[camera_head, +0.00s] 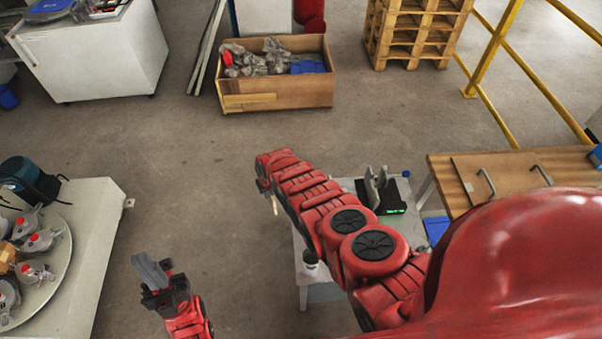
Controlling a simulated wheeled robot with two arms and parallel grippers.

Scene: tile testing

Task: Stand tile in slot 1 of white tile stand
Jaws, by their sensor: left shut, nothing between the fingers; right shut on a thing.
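My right arm reaches in from the right across the small light table (308,270). Its gripper (263,186) is at the far left end of the arm, beyond the table's left edge, mostly hidden by the wrist. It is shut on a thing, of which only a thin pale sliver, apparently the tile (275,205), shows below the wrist. My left gripper (146,266) is shut and empty over the open floor at lower left, well apart from the table. I cannot make out the white tile stand; my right arm covers much of the table.
A black device with a green light (396,211) and grey upright pieces (376,180) stands at the table's back right. A wooden-topped bench (520,165) is at right. A bench with a round tray (62,290) is at left. Floor (180,170) between is clear.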

